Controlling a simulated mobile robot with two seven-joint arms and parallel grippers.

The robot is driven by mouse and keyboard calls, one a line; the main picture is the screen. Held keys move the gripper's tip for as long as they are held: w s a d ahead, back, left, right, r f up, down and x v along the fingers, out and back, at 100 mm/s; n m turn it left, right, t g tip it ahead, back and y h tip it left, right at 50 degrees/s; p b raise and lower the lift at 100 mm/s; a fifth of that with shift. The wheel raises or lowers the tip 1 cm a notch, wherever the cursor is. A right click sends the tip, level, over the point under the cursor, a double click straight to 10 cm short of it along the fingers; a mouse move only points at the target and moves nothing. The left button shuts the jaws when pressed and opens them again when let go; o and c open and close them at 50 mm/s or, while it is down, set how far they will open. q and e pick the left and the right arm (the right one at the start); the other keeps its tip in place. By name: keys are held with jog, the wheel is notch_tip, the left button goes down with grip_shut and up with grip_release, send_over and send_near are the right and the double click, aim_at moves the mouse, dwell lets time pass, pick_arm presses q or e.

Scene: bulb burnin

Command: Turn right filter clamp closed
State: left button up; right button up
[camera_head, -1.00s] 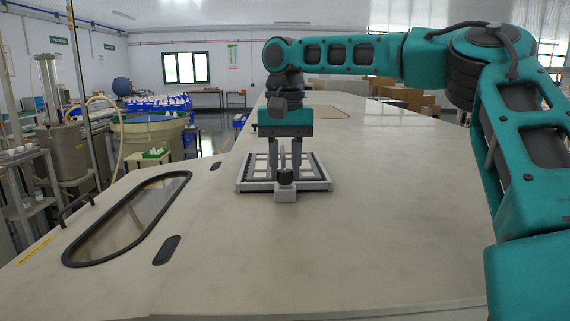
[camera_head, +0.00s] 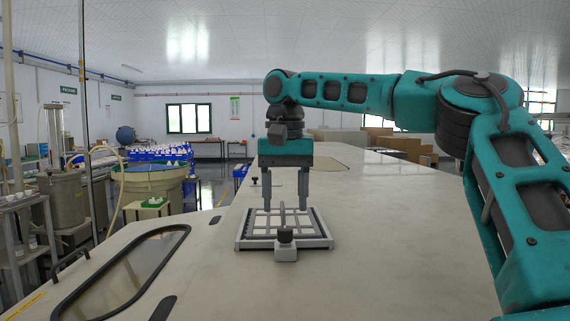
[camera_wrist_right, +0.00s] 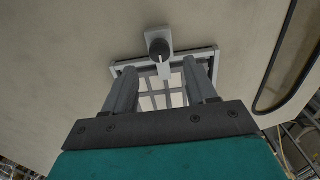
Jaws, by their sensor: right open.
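A pale square filter frame (camera_head: 322,242) with a grid of bars lies flat on the worktop. At its near edge is a clamp, a pale block with a black round knob (camera_head: 285,236). The knob also shows in the right wrist view (camera_wrist_right: 159,48), with a pale bar running from it toward the grid. A small black knob (camera_head: 254,181) stands behind the frame's far left; what it belongs to is unclear. My right gripper (camera_head: 285,206) is open and empty, pointing down above the frame, fingers apart. My left gripper is not in view.
The long pale worktop (camera_head: 390,240) is clear around the frame. A dark-rimmed oval window (camera_head: 125,270) is set in it at the left. Brown boxes (camera_head: 378,137) stand at the back right. Blue crates (camera_head: 160,154) are off the table at the left.

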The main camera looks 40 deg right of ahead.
aim_at(285, 228)
notch_tip(285, 228, up, 8)
dwell(0.9)
